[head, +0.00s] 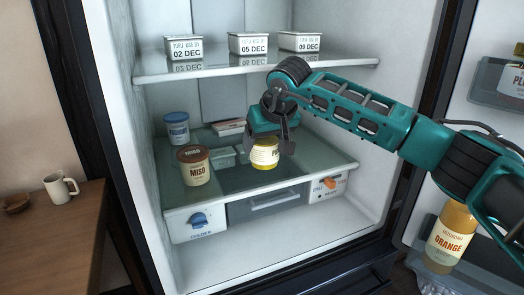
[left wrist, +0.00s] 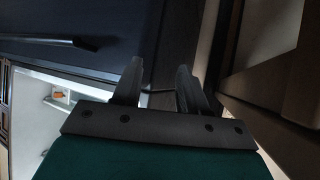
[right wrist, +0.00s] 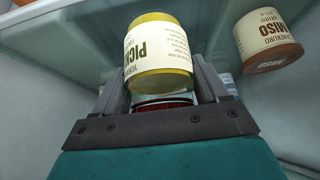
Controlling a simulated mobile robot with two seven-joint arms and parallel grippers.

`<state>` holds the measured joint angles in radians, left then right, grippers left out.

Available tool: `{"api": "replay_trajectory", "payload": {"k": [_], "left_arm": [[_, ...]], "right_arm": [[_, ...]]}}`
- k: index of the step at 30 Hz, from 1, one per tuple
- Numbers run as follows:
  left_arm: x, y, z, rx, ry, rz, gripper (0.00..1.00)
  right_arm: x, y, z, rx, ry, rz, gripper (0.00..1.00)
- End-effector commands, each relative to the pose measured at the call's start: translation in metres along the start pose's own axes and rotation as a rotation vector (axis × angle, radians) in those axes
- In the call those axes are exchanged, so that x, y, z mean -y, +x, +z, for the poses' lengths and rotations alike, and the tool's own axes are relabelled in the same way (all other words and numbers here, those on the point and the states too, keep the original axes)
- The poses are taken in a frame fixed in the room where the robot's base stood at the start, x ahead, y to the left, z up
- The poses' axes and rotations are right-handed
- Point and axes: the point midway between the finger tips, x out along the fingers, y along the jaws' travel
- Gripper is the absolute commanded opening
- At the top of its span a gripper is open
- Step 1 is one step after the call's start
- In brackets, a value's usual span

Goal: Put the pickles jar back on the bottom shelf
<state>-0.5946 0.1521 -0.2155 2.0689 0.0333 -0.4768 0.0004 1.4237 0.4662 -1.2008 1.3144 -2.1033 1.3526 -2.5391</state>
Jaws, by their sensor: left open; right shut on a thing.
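The pickles jar (head: 265,155), a small jar with a cream label and yellow contents, is in the fridge over the lower glass shelf (head: 300,166). My right gripper (head: 272,138) is shut on it from above. In the right wrist view the jar (right wrist: 158,52) appears inverted, with its dark red lid between the fingers. I cannot tell whether its base touches the glass. My left gripper (left wrist: 158,75) is open and empty in its wrist view, outside the fridge, and is not in the head view.
On the lower shelf stand a miso tub (head: 194,168), a blue-lidded tub (head: 176,128) and small clear containers (head: 222,157). The upper shelf (head: 250,67) holds three dated tofu boxes. An orange bottle (head: 449,238) is in the door rack. Glass right of the jar is clear.

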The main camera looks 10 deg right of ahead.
Motion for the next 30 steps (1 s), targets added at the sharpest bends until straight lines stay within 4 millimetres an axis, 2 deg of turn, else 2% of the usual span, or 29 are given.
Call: {"api": "replay_trajectory", "payload": {"k": [3,7,16,25,26,30], "left_arm": [[0.000,0.000,-0.001,0.000,0.000,0.000,0.43],[0.000,0.000,0.000,0.000,0.000,0.000,0.43],[0.001,0.003,0.004,0.000,0.000,-0.001,0.43],[0.001,0.003,0.004,-0.001,0.001,-0.001,0.43],[0.001,0.003,0.004,-0.001,0.001,-0.001,0.43],[0.001,0.003,0.003,-0.002,0.001,-0.001,0.43]], "right_arm": [[0.000,0.004,-0.010,-0.003,0.001,-0.001,0.25],[0.001,0.008,-0.013,-0.002,-0.001,-0.001,0.25],[0.001,0.036,0.006,0.000,0.000,-0.002,0.25],[0.000,0.037,0.006,-0.002,-0.001,-0.001,0.25],[0.000,0.038,0.008,0.001,-0.001,0.000,0.75],[0.000,0.038,0.008,0.001,-0.001,0.000,0.89]]}}
